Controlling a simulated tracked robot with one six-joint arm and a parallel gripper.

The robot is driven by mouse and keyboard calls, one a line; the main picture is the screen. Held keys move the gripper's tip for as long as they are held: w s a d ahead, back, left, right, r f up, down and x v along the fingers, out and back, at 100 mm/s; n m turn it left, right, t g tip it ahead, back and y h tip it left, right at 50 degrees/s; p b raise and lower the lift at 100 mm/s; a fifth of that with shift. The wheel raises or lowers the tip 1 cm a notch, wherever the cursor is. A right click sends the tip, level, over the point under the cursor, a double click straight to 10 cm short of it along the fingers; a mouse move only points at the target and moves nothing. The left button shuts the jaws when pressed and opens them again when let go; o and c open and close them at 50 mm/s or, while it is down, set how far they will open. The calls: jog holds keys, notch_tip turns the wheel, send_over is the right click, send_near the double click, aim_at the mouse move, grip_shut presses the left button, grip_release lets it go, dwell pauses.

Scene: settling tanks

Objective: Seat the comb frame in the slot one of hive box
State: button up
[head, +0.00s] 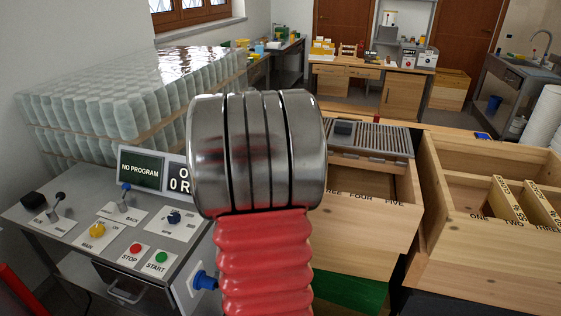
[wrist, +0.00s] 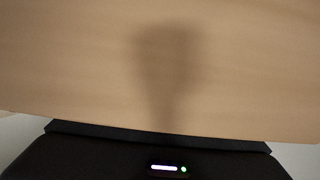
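In the head view, a wooden hive box (head: 493,270) stands at the right, marked ONE, TWO, THREE along its inner wall. Two upright wooden comb frames, a nearer-left one (head: 508,201) and one to its right (head: 541,206), stand in it by the marks TWO and THREE. No frame shows by the mark ONE. Another wooden hive box (head: 363,226), with FOUR and FIVE readable, is left of it and partly hidden. In the wrist view, my gripper's dark housing with a small light shows along the bottom edge. Its fingers are not visible, so I cannot tell whether it holds anything.
A metal cylinder on a red ribbed sleeve, apparently my arm, blocks the middle of the head view. A control panel (head: 110,235) and stacked jars (head: 130,100) are at left. Plain tan wood (wrist: 80,60) with a shadow fills the wrist view.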

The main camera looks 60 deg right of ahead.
jog(key=shift+r, duration=0.1)
jog(key=shift+a+r, duration=0.2)
jog(key=shift+a, duration=0.15)
jog(key=v, duration=1.1)
jog(key=shift+s+a, duration=0.1)
jog(key=shift+a, duration=0.05)
dwell(0.6)
